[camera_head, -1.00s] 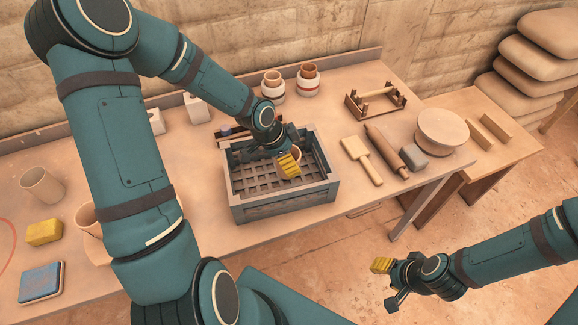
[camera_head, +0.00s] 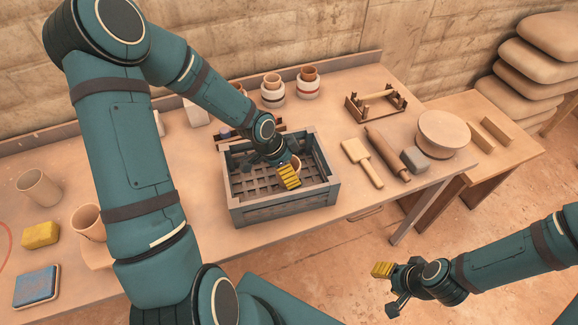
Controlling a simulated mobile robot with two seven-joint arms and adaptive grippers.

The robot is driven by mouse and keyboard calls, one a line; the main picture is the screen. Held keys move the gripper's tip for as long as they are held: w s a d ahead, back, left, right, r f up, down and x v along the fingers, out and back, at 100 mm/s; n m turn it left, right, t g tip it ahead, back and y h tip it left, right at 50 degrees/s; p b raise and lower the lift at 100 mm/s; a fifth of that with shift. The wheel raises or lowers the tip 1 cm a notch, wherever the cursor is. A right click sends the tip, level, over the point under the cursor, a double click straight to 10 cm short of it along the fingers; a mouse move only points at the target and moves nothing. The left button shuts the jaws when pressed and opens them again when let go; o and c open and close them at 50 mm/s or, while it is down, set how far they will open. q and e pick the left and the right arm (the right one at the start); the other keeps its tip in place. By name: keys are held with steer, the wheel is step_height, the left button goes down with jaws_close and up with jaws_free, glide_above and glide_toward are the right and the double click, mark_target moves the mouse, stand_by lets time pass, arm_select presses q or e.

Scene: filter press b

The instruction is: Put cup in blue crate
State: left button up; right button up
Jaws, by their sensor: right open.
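The blue-grey crate (camera_head: 285,209) stands on the table with a grid floor and a wooden-looking slatted front. My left gripper (camera_head: 287,174) is inside the crate's right part, its yellow finger pad facing me. A small tan cup (camera_head: 297,162) shows partly behind that pad. The pad and wrist hide most of it, so I cannot tell whether the fingers grip it. My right gripper (camera_head: 388,284) is open and empty, in front of the table at the lower right.
Two tan cups (camera_head: 39,187) (camera_head: 88,223), a yellow sponge (camera_head: 40,235) and a blue-topped block (camera_head: 37,286) are at left. Banded jars (camera_head: 272,92) stand behind the crate. A wooden paddle (camera_head: 362,162), rolling pin (camera_head: 387,153) and wooden rack (camera_head: 376,103) lie to its right.

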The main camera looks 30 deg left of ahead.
arm_select(q)
steer(key=p+v, duration=0.5)
steer(key=v, duration=0.6)
steer(key=shift+r, duration=0.1)
steer(key=shift+s+a+r, duration=0.1)
steer(key=shift+r, duration=0.4)
